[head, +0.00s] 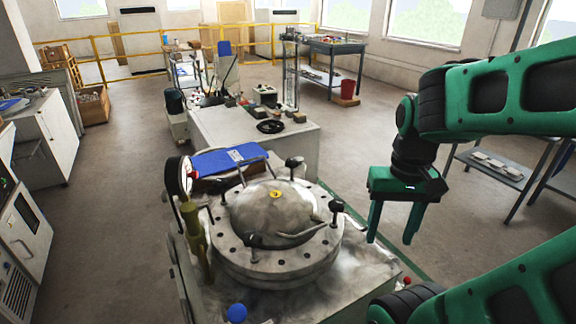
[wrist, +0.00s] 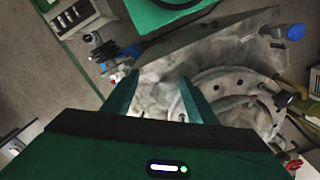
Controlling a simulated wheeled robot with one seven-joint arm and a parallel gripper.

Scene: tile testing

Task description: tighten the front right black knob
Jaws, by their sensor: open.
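A round metal vessel lid (head: 270,212) with a bolted flange sits on a worn metal bench. Several black knobs stand around its rim. The front right black knob (head: 336,206) is on the lid's right side in the head view. Another black knob (head: 254,240) is at the front left. My gripper (head: 391,240) is open and empty, fingers pointing down, to the right of the lid and apart from the knob. In the wrist view the open fingers (wrist: 160,78) show over the bench edge. One black knob (wrist: 282,98) shows at right there; I cannot tell which.
A blue binder (head: 228,160) lies behind the lid. A grey table (head: 490,168) stands at right. Floor shows right of the bench.

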